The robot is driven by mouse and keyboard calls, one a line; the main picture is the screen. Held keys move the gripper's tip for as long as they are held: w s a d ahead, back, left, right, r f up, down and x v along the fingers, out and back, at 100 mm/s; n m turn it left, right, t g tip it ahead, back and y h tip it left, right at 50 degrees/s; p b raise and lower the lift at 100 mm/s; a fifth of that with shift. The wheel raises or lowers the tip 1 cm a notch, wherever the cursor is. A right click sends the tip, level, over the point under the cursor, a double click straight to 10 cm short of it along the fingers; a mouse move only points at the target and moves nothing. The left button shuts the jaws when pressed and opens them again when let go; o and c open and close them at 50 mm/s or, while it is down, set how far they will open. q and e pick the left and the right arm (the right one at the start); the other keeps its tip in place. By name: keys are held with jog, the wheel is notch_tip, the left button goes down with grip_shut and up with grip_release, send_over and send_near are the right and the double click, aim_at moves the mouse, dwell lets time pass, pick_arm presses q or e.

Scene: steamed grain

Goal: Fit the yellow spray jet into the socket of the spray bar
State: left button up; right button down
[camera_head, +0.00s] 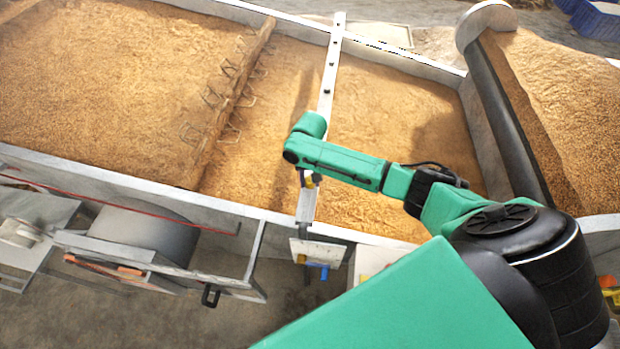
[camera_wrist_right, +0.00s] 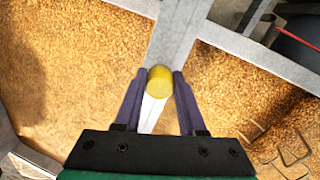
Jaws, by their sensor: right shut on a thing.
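The yellow spray jet (camera_wrist_right: 159,81) is held between the fingertips of my right gripper (camera_wrist_right: 158,88), which is shut on it. In the head view the right gripper (camera_head: 308,180) points down over the near end of the spray bar, and a little yellow of the jet shows there. The spray bar (camera_head: 329,75) is a pale metal strip across the grain bed with several dark sockets along it. In the wrist view the bar (camera_wrist_right: 178,38) runs behind the jet. The socket under the jet is hidden, and I cannot tell whether they touch. My left gripper is out of view.
Grain (camera_head: 110,80) fills the walled bed on both sides of the bar. A rake beam with wire tines (camera_head: 235,95) lies left of the bar. A dark roller (camera_head: 505,120) stands at the right. A plate with a blue valve (camera_head: 318,268) hangs at the bar's near end.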

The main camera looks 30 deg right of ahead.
jog(key=shift+c, duration=2)
grip_release()
notch_tip(320, 180, up, 14)
jog(key=shift+r+b, duration=0.25)
jog(key=shift+b, duration=0.15)
